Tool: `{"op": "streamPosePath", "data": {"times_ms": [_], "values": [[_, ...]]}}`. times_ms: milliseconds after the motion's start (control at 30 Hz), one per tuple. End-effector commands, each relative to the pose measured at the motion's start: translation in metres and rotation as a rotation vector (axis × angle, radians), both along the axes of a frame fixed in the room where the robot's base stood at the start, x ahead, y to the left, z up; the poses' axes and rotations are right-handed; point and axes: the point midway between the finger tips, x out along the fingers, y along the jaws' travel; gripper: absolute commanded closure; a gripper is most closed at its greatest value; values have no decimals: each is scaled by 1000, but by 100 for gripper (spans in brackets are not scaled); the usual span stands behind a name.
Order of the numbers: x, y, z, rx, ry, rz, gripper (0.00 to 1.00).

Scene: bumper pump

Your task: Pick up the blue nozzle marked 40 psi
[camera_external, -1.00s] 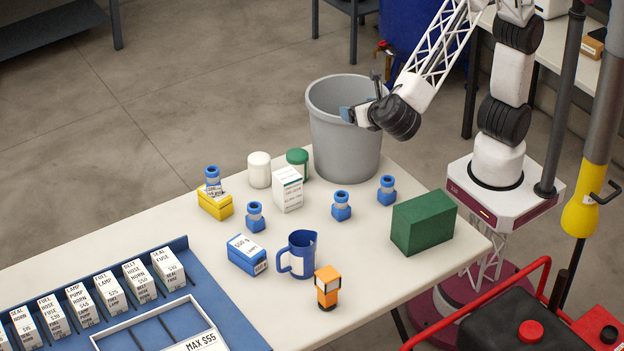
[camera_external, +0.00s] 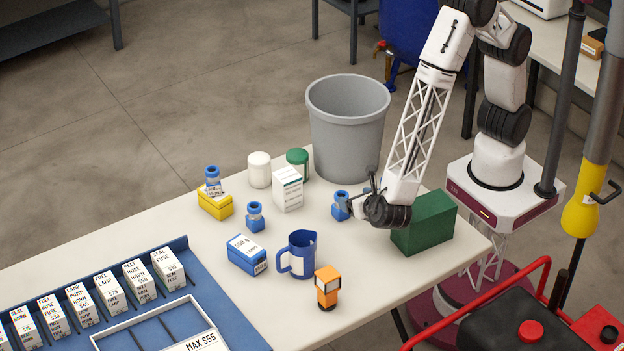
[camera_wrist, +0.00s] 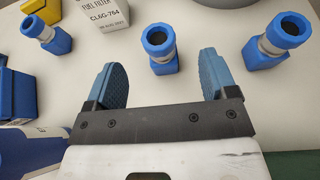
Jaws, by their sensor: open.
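Several blue nozzles with grey collars stand on the table; no 40 psi marking is legible. One nozzle (camera_external: 340,206) stands beside my gripper (camera_external: 362,199). In the wrist view a nozzle (camera_wrist: 161,49) stands upright ahead of the gap between the blue finger pads of my open, empty gripper (camera_wrist: 160,64). Another nozzle (camera_wrist: 277,41) stands to its right; my arm hides that one in the external view. A third nozzle (camera_external: 255,217) stands farther left and shows in the wrist view too (camera_wrist: 46,34).
A green box (camera_external: 428,222) stands close to my gripper. A grey bin (camera_external: 346,120) is behind. A white filter box (camera_external: 287,190), a blue mug (camera_external: 301,255), a blue box (camera_external: 246,255) and an orange item (camera_external: 327,287) stand nearby. A blue tray (camera_external: 215,300) is front left.

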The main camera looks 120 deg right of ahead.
Motion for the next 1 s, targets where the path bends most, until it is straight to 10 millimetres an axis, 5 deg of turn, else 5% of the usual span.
{"op": "streamPosePath", "data": {"times_ms": [100,300,1000], "values": [[0,0,-29,-1,4,1,21],[0,0,-50,0,1,1,21],[-1,-17,-59,0,-1,-1,21]]}}
